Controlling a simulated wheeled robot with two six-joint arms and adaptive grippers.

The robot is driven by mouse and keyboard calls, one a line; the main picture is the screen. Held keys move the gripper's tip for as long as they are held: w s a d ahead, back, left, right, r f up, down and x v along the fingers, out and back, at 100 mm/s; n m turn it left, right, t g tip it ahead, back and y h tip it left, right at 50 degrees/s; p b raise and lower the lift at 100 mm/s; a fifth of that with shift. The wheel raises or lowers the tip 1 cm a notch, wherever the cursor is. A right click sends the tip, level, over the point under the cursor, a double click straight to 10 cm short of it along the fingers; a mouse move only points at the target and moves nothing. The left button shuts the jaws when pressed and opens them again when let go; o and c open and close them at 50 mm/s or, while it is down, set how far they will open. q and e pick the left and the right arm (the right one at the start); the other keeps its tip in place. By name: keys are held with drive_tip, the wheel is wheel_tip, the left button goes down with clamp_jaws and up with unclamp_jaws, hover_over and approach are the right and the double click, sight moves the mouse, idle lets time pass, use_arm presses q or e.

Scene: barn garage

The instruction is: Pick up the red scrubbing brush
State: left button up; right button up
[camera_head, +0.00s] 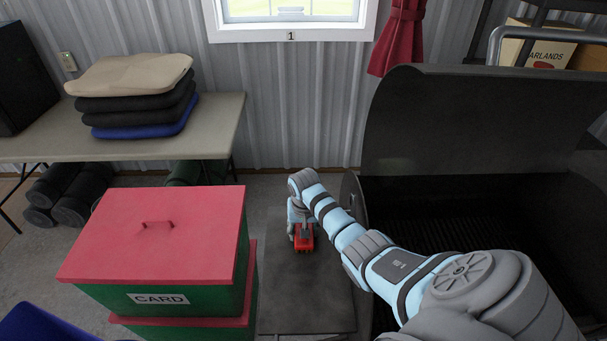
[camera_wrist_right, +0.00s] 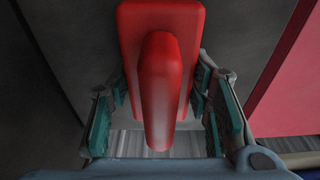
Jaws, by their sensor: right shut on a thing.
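The red scrubbing brush (camera_head: 303,239) is on the dark side shelf (camera_head: 305,290) of the grill in the head view. In the right wrist view the brush (camera_wrist_right: 160,85) fills the middle, its rounded handle toward the camera. My right gripper (camera_wrist_right: 160,95) has its fingers on both sides of the brush and is shut on it. In the head view the right gripper (camera_head: 300,233) is partly hidden by its own wrist. I cannot tell whether the brush touches the shelf. My left gripper is not in view.
A dark grill (camera_head: 450,205) with a raised lid stands to the right of the shelf. Red-lidded green boxes (camera_head: 200,225), one labelled CARD, stand close on the left. A table (camera_head: 215,120) with folded cushions (camera_head: 137,95) stands at the back left.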

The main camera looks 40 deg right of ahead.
drive_tip(key=shift+r, duration=0.55)
wheel_tip(320, 180, up, 19)
drive_tip(key=p, duration=0.4)
